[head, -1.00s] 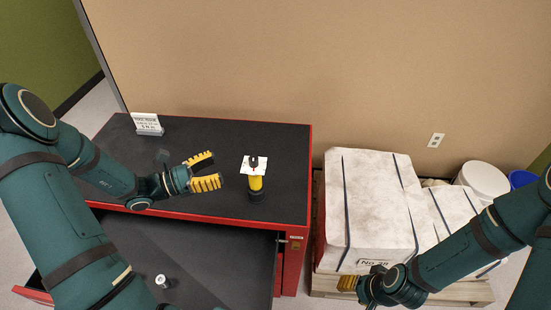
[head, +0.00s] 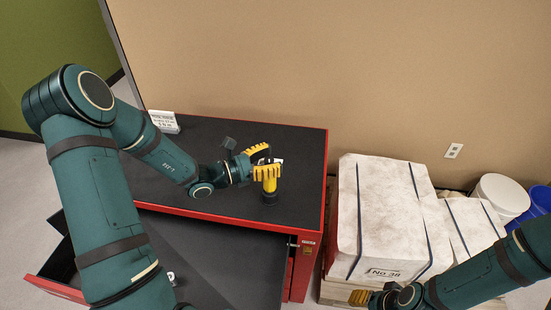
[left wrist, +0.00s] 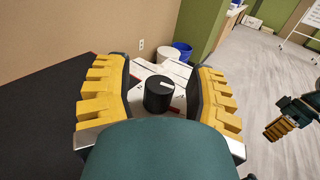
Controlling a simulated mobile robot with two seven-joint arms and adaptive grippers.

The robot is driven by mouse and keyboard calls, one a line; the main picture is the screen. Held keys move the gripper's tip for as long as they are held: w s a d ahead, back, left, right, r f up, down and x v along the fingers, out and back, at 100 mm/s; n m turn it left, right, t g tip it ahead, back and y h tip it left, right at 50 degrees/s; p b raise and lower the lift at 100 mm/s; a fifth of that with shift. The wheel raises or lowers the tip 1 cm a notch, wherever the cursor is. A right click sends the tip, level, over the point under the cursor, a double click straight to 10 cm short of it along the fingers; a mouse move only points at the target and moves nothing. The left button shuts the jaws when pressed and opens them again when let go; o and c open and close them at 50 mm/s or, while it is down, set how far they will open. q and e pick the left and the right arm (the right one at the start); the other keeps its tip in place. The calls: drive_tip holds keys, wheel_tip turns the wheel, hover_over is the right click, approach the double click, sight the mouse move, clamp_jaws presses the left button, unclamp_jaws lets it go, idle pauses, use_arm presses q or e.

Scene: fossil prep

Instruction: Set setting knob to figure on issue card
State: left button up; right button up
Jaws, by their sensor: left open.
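The setting knob (left wrist: 158,93) is black with a white pointer line and shows between the fingers in the left wrist view. Around it is a white plate (head: 279,160), mostly hidden by the gripper in the head view. The knob's stand has a dark base (head: 270,198) on the cabinet top. My left gripper (head: 262,161) is open, its fingers on either side of the knob; contact cannot be told. The issue card (head: 163,121) stands at the back left; its print is too small to read. My right gripper (head: 359,297) is low, beside the wrapped blocks.
The black cabinet top (head: 225,135) is mostly clear. An open drawer (head: 215,262) juts out below, with a small metal item (head: 171,276) partly hidden. White wrapped blocks (head: 385,205) on a pallet, a white bucket (head: 502,195) and a blue bucket (head: 541,198) stand right.

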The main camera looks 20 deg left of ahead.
use_arm(q)
drive_tip(key=shift+w+d, duration=0.5)
drive_tip(key=shift+w, duration=0.05)
drive_tip(key=shift+c, duration=0.5)
clamp_jaws()
drive_tip(key=shift+n, duration=0.3)
drive_tip(key=shift+w+a+n+t+y, duration=0.1)
drive_tip(key=shift+a+n+t+y, duration=0.05)
drive_tip(key=shift+n+t+y, duration=0.8)
drive_tip(key=shift+m+y, duration=0.25)
drive_tip(key=shift+o, duration=0.5)
unclamp_jaws()
